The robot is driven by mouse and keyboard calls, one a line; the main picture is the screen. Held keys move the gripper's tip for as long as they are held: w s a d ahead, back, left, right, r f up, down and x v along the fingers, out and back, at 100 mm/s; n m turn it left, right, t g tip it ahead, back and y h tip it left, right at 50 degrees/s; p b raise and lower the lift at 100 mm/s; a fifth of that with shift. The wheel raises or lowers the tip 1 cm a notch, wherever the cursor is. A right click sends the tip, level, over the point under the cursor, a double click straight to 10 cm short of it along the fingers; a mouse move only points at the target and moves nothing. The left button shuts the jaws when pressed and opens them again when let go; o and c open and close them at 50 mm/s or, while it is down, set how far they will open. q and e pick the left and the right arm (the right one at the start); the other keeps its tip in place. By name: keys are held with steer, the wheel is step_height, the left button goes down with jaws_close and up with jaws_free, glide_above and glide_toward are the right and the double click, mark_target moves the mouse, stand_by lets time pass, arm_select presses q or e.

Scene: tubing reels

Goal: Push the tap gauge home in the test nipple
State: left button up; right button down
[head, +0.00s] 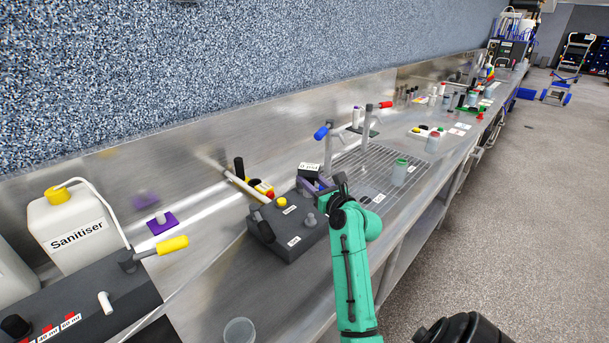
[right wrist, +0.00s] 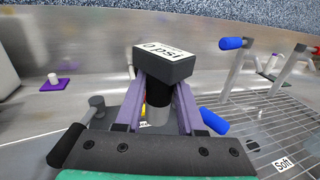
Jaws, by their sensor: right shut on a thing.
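The tap gauge (head: 308,169) is a dark block with a white "0 psi" label. It also shows in the right wrist view (right wrist: 165,65), upright, with a black neck below it. My right gripper (head: 320,187) is shut on it, its purple fingers on either side of the neck (right wrist: 158,100). A pale grey cylinder (right wrist: 159,116) shows beneath the neck; I cannot tell whether it belongs to the gauge or is the test nipple, nor whether any gap is left. The fingers hide the join. My left gripper is not in view.
A dark grey box (head: 287,243) with a yellow button, short grey post and black-handled lever stands just left of the gripper. A wire rack (head: 375,168) with blue- and red-ended taps lies behind. A purple plate with a pale stub (head: 162,222) and a sanitiser jug (head: 75,238) are left.

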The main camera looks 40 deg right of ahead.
steer(key=shift+s+a+r+p, duration=0.1)
steer(key=shift+s+r+p, duration=0.1)
steer(key=shift+s+r, duration=0.25)
steer(key=shift+s+a+r+p, duration=0.1)
steer(key=shift+s+r+p, duration=0.1)
steer(key=shift+s, duration=0.3)
steer(key=f, duration=0.1)
steer(key=f+b, duration=0.1)
steer(key=f, duration=0.1)
steer(key=shift+w+d+f, duration=0.15)
steer(key=shift+w+f, duration=0.1)
steer(key=shift+w, duration=0.15)
steer(key=shift+s+f+b, duration=0.1)
steer(key=shift+f+b, duration=0.25)
step_height(320, 180, down, 2)
steer(key=shift+f+b, duration=0.25)
steer(key=shift+b, duration=0.5)
steer(key=shift+r+p, duration=0.3)
steer(key=shift+p, duration=0.1)
arm_select(q)
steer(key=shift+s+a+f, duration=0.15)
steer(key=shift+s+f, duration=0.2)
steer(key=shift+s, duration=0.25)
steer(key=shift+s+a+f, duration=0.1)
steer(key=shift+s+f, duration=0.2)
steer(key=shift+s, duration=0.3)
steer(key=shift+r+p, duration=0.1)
steer(key=shift+p, duration=0.2)
